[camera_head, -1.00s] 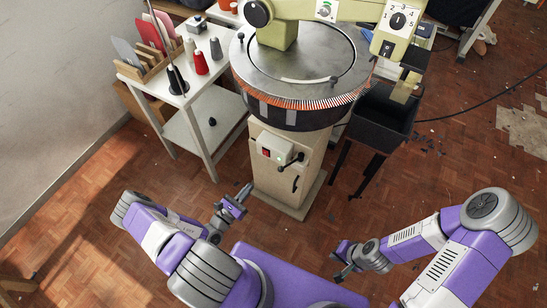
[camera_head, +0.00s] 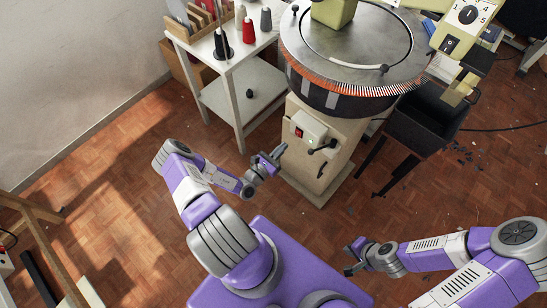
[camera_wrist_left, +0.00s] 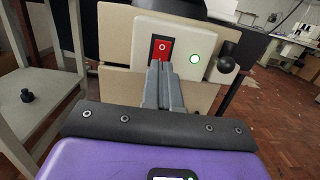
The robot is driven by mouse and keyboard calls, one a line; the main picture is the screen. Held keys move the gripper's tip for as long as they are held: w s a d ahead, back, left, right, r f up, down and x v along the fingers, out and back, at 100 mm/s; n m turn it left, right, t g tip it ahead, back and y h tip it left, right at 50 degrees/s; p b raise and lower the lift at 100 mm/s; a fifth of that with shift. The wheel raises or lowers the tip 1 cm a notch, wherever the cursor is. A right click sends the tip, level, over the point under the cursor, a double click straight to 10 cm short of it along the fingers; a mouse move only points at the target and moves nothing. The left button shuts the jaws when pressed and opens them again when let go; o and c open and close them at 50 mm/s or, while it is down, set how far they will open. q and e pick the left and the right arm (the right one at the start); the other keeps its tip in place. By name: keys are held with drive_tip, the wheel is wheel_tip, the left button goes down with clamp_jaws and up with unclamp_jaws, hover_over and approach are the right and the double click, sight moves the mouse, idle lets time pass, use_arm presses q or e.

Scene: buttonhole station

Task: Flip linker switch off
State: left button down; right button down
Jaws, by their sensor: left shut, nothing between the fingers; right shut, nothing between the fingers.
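The linker's red rocker switch (camera_head: 299,132) sits on a pale box (camera_head: 312,127) on the front of the machine's pedestal. In the left wrist view the switch (camera_wrist_left: 161,49) shows a white "O" on its upper part, with a lit green lamp (camera_wrist_left: 195,59) to its right. My left gripper (camera_head: 280,151) is shut and empty, just in front of and left of the box. In the left wrist view its fingertips (camera_wrist_left: 161,66) overlap the switch's lower edge; I cannot tell whether they touch. My right gripper (camera_head: 350,262) is shut and empty, low and away from the machine.
A dark-knobbed lever (camera_wrist_left: 228,50) sticks out right of the lamp. The round linker table (camera_head: 365,77) overhangs the pedestal. A white side table (camera_head: 233,84) with thread cones stands left, a black bin (camera_head: 424,122) right. Floor between my arms and the pedestal is clear.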

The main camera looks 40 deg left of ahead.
sight(297, 132)
use_arm(q)
drive_tip(key=w, duration=0.2)
drive_tip(key=w+b, duration=0.1)
drive_tip(key=w, duration=0.3)
drive_tip(key=shift+w+d+r, duration=0.1)
drive_tip(key=shift+d+r, duration=0.15)
drive_tip(key=shift+r, duration=0.15)
